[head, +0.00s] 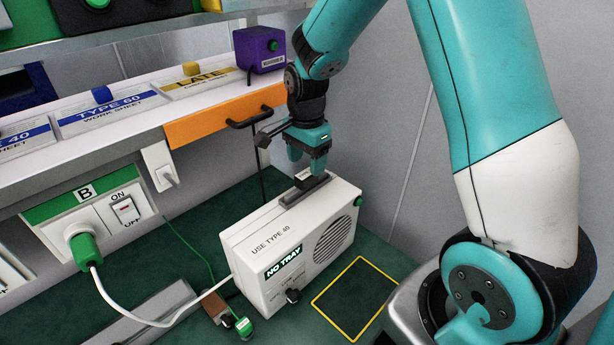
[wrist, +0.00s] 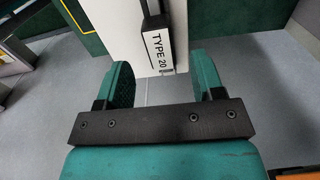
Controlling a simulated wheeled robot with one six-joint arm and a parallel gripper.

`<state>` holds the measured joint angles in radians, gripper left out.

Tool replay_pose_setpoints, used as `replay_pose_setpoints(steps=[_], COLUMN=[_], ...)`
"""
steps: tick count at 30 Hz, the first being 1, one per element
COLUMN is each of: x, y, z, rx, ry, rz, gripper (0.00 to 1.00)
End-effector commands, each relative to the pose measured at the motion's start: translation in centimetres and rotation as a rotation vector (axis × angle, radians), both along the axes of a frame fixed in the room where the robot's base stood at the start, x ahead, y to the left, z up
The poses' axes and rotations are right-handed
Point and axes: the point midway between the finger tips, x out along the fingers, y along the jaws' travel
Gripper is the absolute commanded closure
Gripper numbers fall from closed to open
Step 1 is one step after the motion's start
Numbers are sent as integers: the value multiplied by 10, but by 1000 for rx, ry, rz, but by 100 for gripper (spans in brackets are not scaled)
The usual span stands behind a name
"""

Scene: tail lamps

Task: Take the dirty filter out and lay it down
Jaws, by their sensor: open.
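A white unit (head: 285,255) reading "USE TYPE 40" and "NO TRAY" stands on the green bench. A dark grey filter top (head: 303,190) sits in its upper face; the rest of it is hidden inside. In the wrist view a part labelled "TYPE 20" (wrist: 158,42), apparently the filter's top, lies ahead of and between the fingers. My gripper (head: 308,162) is open and empty, pointing down just above the filter top. Its two green fingers show in the wrist view (wrist: 164,82), one either side, with nothing gripped. How dirty the filter is cannot be told.
A yellow-outlined rectangle (head: 355,298) on the bench right of the unit is empty. A shelf with worksheets (head: 105,110) and a purple box (head: 260,50) stands behind. A black handle (head: 255,118) juts out near my gripper. A white cable (head: 150,318) crosses the left.

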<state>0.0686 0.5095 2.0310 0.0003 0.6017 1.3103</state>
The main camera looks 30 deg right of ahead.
Motion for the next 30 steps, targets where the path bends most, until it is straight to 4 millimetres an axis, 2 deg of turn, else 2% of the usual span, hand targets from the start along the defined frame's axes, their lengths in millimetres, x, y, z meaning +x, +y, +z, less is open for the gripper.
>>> replay_pose_setpoints(steps=[3, 9, 15, 22, 23, 27, 30], x=[-1, 0, 0, 0, 0, 0, 0], y=[0, 0, 0, 0, 0, 0, 0], z=[-23, -51, -61, -62, -62, -62, -62], rx=[1, 1, 0, 0, 0, 0, 0], ry=[6, 2, 0, -1, -1, -1, -1], rz=[1, 1, 1, 1, 1, 1, 1], gripper=[38, 38, 38, 38, 41, 73, 92])
